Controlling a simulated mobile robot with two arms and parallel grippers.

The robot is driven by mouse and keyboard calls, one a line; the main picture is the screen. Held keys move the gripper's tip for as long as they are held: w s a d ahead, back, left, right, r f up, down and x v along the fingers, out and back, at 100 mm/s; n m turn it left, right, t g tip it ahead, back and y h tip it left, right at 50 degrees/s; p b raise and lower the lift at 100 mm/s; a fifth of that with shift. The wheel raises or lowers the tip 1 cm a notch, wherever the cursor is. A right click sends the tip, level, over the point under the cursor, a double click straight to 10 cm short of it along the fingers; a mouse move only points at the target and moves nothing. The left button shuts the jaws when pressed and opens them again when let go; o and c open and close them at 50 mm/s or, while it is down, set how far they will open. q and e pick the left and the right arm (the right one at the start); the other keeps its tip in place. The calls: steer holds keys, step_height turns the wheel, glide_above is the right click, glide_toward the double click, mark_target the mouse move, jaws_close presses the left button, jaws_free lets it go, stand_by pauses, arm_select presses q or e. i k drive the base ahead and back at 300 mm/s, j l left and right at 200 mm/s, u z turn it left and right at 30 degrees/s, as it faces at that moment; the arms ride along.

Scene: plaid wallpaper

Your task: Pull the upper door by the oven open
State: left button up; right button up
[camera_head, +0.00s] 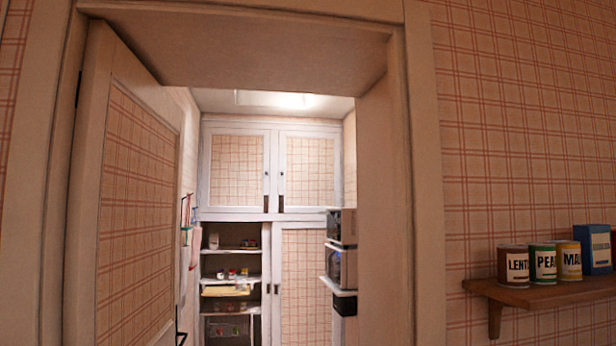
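Through an open doorway, two upper cabinet doors show on the far wall, both shut: an upper left door (237,168) and an upper right door (310,170). Both have plaid panels in pale frames. Dark handles sit low near their shared middle edge, one on the left door (266,204) and one on the right door (281,203). Boxy appliances (341,268) stand on a shelf at the right, partly hidden by the door frame; I cannot tell for sure which is the oven. Neither of my grippers is in view.
A plaid room door (135,220) stands open at the left of the doorway. The right door frame (385,220) bounds the passage. Below the upper doors are open shelves (230,278) and a lower door (302,285). A wall shelf (540,293) with cans is at the right.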

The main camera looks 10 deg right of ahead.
mark_target(309, 163)
steer(key=i+l+z, duration=0.15)
steer(key=i, duration=3.3)
steer(key=i+j, duration=0.1)
steer(key=i, duration=0.5)
steer(key=i+z, duration=0.1)
steer(key=i, duration=0.5)
steer(key=i+j, duration=0.2)
steer(key=i, duration=0.4)
steer(key=i+j, duration=0.1)
steer(key=i, duration=0.5)
steer(key=z, duration=0.05)
